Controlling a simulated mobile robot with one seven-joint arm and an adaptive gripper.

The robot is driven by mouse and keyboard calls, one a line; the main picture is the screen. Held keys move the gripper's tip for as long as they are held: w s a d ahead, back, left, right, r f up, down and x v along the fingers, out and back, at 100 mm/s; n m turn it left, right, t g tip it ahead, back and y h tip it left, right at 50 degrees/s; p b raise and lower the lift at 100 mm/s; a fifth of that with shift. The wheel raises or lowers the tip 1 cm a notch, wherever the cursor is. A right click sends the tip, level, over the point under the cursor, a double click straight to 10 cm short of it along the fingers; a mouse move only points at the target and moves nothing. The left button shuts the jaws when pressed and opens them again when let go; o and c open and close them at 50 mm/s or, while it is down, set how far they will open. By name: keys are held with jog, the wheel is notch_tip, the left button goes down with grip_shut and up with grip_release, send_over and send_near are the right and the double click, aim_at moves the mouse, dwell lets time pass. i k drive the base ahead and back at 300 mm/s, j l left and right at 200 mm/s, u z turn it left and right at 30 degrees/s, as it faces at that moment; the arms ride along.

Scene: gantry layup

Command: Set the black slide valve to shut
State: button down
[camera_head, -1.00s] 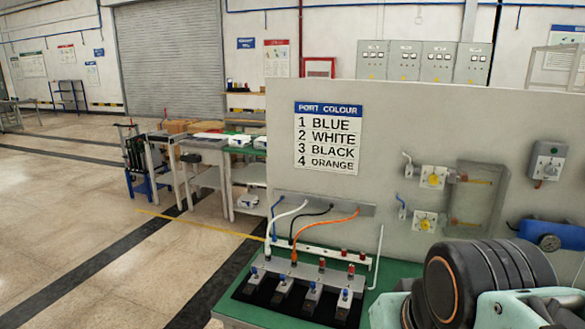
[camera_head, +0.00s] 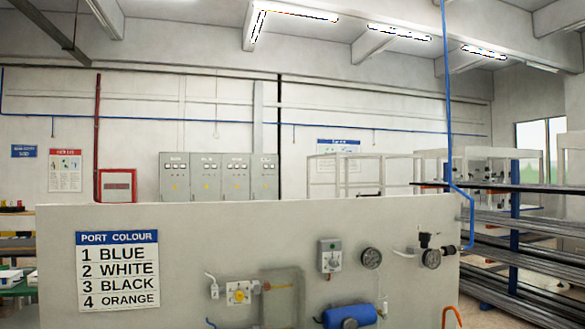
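No slide valve that I can make out as the black one shows in this view. The grey upright panel (camera_head: 190,250) fills the lower middle. On it is the port colour sign (camera_head: 118,270), which reads 1 blue, 2 white, 3 black, 4 orange. A small black fitting (camera_head: 424,240) sits at the panel's right, by a round dark gauge (camera_head: 431,259); I cannot tell what it is. The bench in front of the panel is below the picture. My gripper is not in view.
The panel also bears a yellow-knobbed valve (camera_head: 239,292), a clear cover (camera_head: 283,297), a grey switch box (camera_head: 330,255), another gauge (camera_head: 371,258) and a blue cylinder (camera_head: 350,315). Racks of long bars (camera_head: 520,228) stand at right. Grey cabinets (camera_head: 219,176) hang behind.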

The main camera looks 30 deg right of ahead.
aim_at(451, 250)
jog(key=z, duration=1.8)
